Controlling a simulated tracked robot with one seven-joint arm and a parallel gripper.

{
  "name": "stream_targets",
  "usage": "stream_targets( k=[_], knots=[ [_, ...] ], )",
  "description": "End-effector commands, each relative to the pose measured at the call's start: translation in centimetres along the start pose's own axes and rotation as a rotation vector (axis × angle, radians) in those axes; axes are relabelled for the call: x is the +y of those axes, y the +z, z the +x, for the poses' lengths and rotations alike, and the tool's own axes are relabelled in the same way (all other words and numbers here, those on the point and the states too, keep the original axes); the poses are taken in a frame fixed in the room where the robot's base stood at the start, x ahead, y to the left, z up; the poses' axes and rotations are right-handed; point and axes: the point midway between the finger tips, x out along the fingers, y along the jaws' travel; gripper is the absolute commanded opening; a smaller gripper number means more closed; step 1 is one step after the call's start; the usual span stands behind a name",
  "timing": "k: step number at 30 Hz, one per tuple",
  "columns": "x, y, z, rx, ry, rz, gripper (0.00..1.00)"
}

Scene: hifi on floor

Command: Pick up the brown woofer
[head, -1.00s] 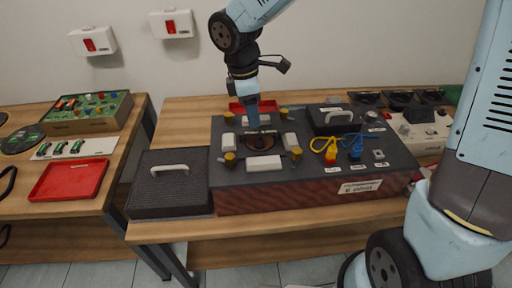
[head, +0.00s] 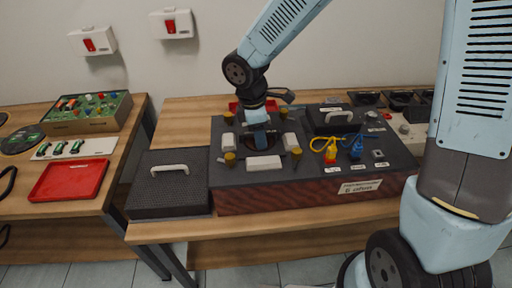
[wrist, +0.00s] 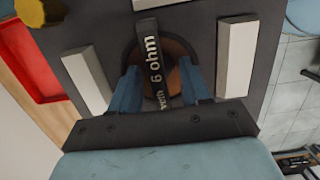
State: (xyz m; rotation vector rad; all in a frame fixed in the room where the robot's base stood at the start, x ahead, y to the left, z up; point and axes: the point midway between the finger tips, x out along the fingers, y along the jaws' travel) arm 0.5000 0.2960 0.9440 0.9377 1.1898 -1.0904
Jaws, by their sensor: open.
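The brown woofer (wrist: 178,48) is a round brown disc in a dark round recess of the big speaker test box (head: 315,170). A black bar handle (wrist: 153,62) lettered "6 ohm" runs across its top. My gripper (wrist: 159,70) is open over the woofer, one blue finger on each side of the handle. The fingers are low, close to the disc, and I cannot tell whether they touch it. In the head view my gripper (head: 262,140) hides most of the woofer.
White blocks (wrist: 238,57) and yellow knobs (head: 230,158) surround the recess closely. A black case with a white handle (head: 168,185) stands left of the box. Yellow and blue cables (head: 330,145) lie to the right. A red tray (head: 68,180) is on the left table.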

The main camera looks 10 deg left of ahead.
Motion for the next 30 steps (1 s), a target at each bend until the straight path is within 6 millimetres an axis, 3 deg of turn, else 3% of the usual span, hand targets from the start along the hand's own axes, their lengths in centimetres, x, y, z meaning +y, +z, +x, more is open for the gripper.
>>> stream_targets(
  k=[19,30],
  knots=[
    [-0.03,-0.13,0.41,0.000,0.000,0.000,0.47],
    [-0.05,-0.13,0.40,0.000,-0.001,-0.001,0.11]
  ],
)
